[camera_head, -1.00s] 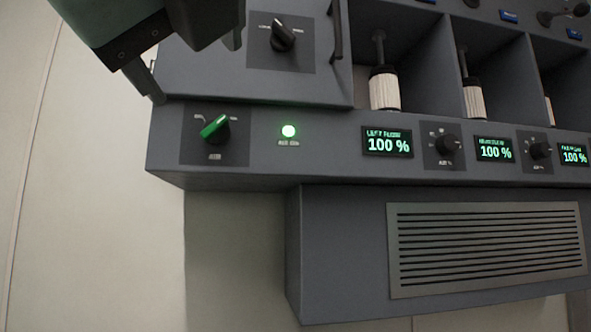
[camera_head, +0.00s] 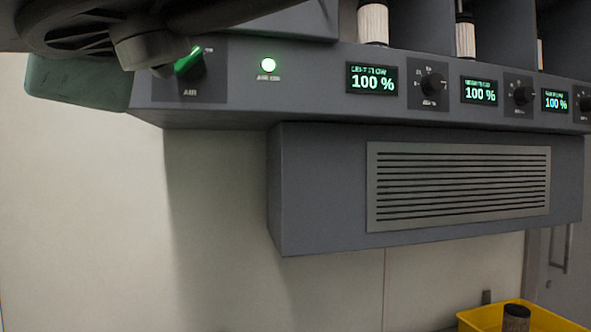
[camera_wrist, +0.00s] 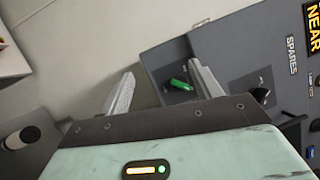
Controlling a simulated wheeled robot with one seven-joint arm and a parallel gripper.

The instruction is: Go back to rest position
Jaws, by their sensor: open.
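My gripper (camera_wrist: 161,76) shows in the wrist view with its two fingers spread apart and nothing between them. Beyond the fingers, at some distance, is the green air knob (camera_wrist: 180,85) on the grey chamber panel. In the head view my arm crosses the top left and partly covers the green knob (camera_head: 188,62). The fingers do not show clearly in the head view.
A vented box (camera_head: 322,200) hangs below. A yellow bin (camera_head: 480,320) holds a dark cylinder (camera_head: 516,317). The pale wall is clear at left.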

